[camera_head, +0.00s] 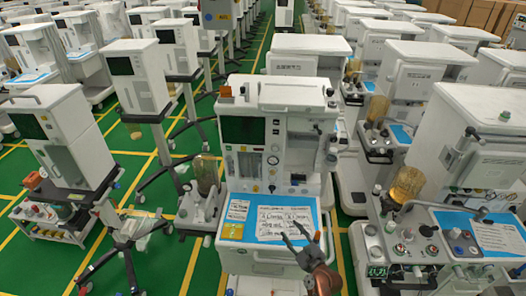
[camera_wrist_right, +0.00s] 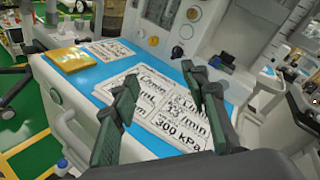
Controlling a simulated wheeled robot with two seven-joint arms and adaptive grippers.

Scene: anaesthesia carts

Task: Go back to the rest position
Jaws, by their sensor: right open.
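My right gripper (camera_head: 301,236) is in the lower middle of the head view, in front of the central anaesthesia cart (camera_head: 272,100). It is open, with its dark fingers apart and nothing between them. In the right wrist view the gripper (camera_wrist_right: 160,78) has its two green-black fingers spread over the cart's blue work surface (camera_wrist_right: 152,148). I cannot tell whether the fingertips touch the surface. White printed cards (camera_head: 283,222) lie flat on it, and they also show in the wrist view (camera_wrist_right: 180,112). My left gripper is not in view.
A yellow packet (camera_wrist_right: 70,58) lies on the blue surface. Another cart (camera_head: 455,240) with an amber canister (camera_head: 406,184) stands close on the right. A grey cart (camera_head: 65,140) stands on the left. Green floor (camera_head: 160,265) with yellow lines is free at the lower left.

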